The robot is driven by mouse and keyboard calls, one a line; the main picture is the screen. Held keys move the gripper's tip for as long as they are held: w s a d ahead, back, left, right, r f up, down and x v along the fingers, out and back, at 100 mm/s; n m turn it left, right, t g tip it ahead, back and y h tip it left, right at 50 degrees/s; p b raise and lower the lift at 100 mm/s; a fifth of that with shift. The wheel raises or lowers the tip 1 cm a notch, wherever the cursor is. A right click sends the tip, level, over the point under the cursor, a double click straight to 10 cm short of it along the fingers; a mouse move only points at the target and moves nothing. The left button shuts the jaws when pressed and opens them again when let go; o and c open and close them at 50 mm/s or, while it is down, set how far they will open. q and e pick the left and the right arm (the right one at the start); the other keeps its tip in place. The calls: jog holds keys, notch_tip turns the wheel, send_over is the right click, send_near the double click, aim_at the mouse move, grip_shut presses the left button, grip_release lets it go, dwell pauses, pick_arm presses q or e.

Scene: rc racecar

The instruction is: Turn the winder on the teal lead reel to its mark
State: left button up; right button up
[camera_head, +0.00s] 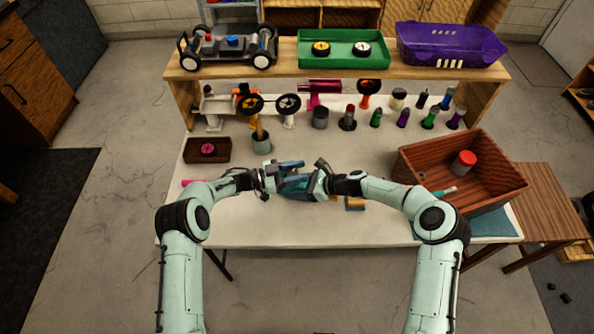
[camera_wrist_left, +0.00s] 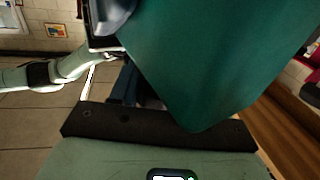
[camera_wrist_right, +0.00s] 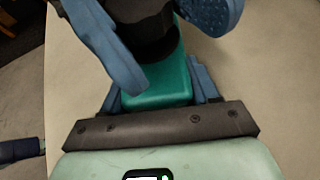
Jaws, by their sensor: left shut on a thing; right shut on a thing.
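The teal lead reel (camera_head: 296,183) is held up between my two hands over the front of the white table, mostly covered by the fingers. My left gripper (camera_head: 291,178) is shut on it from the left. My right gripper (camera_head: 308,184) is shut on it from the right. In the left wrist view a broad flat teal face (camera_wrist_left: 215,60) fills much of the picture. In the right wrist view a narrower teal part (camera_wrist_right: 160,88) lies between my blue fingers, with a dark round part beyond it. I cannot make out the winder or its mark.
A wooden crate (camera_head: 503,187) with a red-topped jar stands at the right. A small brown box (camera_head: 190,157) and a grey cup (camera_head: 261,143) stand at the left. Several bottles line the back under a shelf (camera_head: 290,75). The table's middle is fairly clear.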

pick_arm(q)
jog(key=shift+s+m+g, duration=0.1)
jog(key=shift+m+g, duration=1.1)
jog(key=shift+g, duration=0.7)
jog(key=shift+s+m+g, duration=0.15)
jog(key=shift+m+g, duration=0.25)
jog(key=shift+g, duration=0.2)
jog(key=o, duration=1)
jog(key=a, duration=0.7)
jog(key=shift+w+a, duration=0.2)
jog(key=shift+a, duration=0.05)
